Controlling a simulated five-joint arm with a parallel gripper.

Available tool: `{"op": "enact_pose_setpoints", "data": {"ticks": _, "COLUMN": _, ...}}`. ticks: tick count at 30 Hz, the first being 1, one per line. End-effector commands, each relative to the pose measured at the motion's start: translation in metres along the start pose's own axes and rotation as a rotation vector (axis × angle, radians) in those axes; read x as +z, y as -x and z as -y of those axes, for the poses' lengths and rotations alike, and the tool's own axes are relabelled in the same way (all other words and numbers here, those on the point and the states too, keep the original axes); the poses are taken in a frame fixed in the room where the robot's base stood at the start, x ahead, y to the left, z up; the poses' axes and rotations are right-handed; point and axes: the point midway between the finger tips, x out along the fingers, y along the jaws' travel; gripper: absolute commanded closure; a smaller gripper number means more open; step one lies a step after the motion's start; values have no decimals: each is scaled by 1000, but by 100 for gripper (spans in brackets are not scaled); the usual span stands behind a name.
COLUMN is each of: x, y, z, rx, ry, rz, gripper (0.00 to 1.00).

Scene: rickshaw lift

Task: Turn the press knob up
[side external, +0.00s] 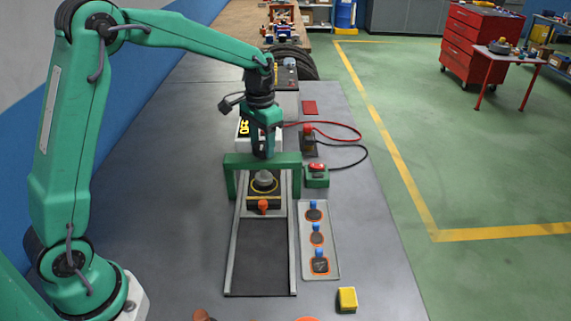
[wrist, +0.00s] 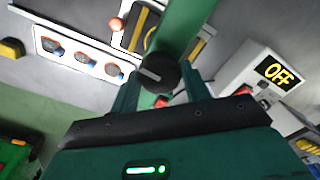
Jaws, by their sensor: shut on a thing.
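The press is a green arch (side external: 285,160) spanning a railed track on the bench. Its round dark knob (wrist: 158,73), with a pale line on its face, sits on the green beam (wrist: 184,28) in the wrist view. My gripper (side external: 262,154) points down at the middle of the beam and hides the knob in the side view. In the wrist view its two green fingers stand on either side of the knob, shut on it. Below the arch, a black plate (side external: 251,201) with a yellow ring carries a grey domed part (side external: 264,178).
A white box (wrist: 246,87) beside the press has a display reading OFF. A panel (side external: 307,260) with several blue-topped switches lies right of the track. A green box with a red button (side external: 317,167), cables (side external: 350,139) and a yellow block (side external: 347,299) are nearby.

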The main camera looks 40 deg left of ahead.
Motion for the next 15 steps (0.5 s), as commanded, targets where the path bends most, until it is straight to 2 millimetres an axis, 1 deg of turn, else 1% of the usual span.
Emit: {"op": "enact_pose_setpoints", "data": {"ticks": 15, "x": 0, "y": 2, "z": 0, "rx": 0, "ry": 489, "rz": -1, "gripper": 76}}
